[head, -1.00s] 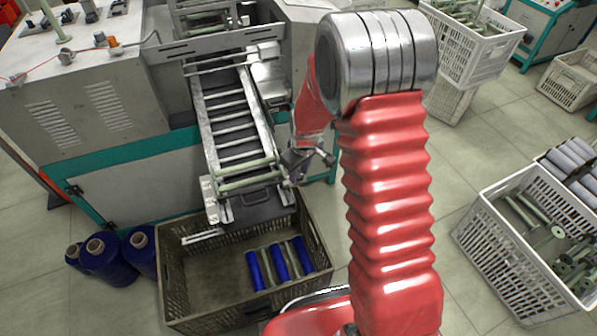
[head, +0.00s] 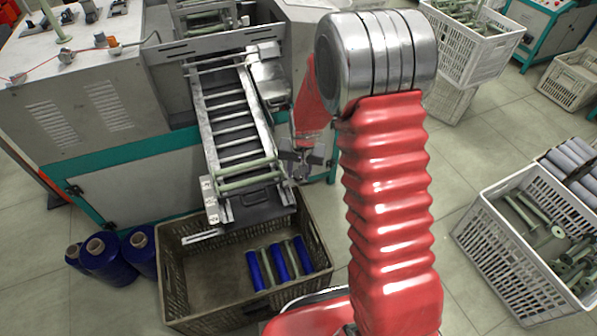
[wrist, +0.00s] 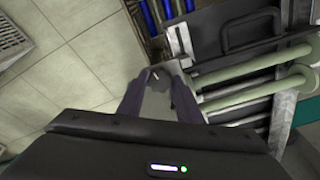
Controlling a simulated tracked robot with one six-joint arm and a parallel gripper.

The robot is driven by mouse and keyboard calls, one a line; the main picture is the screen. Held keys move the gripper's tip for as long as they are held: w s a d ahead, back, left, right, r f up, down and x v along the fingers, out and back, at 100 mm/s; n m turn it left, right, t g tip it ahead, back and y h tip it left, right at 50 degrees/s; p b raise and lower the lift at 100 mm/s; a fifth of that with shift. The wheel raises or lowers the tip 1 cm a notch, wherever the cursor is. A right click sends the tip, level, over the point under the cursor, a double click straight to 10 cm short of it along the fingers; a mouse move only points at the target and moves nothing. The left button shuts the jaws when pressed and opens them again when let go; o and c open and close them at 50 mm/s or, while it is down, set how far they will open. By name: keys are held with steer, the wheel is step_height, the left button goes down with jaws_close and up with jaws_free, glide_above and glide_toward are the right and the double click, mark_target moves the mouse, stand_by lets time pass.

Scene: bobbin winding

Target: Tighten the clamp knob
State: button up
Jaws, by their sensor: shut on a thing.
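The clamp knob (wrist: 153,78) shows as a small dark and grey piece between the fingertips in the wrist view. It is at the side of the metal chute, and most of it is hidden. My gripper (wrist: 155,86) is shut on it, a finger on each side. In the head view my gripper (head: 297,168) is at the right of the chute's lower end, partly in shadow, and the knob cannot be made out there. The chute (head: 206,133) slopes down from the machine, with pale green bobbins (head: 247,173) across its lower end.
A brown crate (head: 172,277) holding blue and green bobbins stands below the chute. Blue thread spools (head: 105,260) stand left of it. White crates (head: 463,236) stand at the right. The machine (head: 100,150) is behind. Floor is clear between crates.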

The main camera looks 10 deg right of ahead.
mark_target(301, 179)
steer(key=shift+m, duration=0.6)
steer(key=o, duration=1)
steer(key=shift+o, duration=0.2)
steer(key=shift+r, duration=0.1)
steer(key=shift+s+d+r, duration=0.1)
steer(key=shift+s+r, duration=0.15)
steer(key=shift+r, duration=1)
steer(key=shift+s+a+r, duration=0.1)
steer(key=shift+s+r, duration=0.2)
steer(key=shift+r, duration=1)
steer(key=shift+s+d+r, duration=0.1)
steer(key=shift+s+r, duration=0.15)
steer(key=shift+r, duration=1)
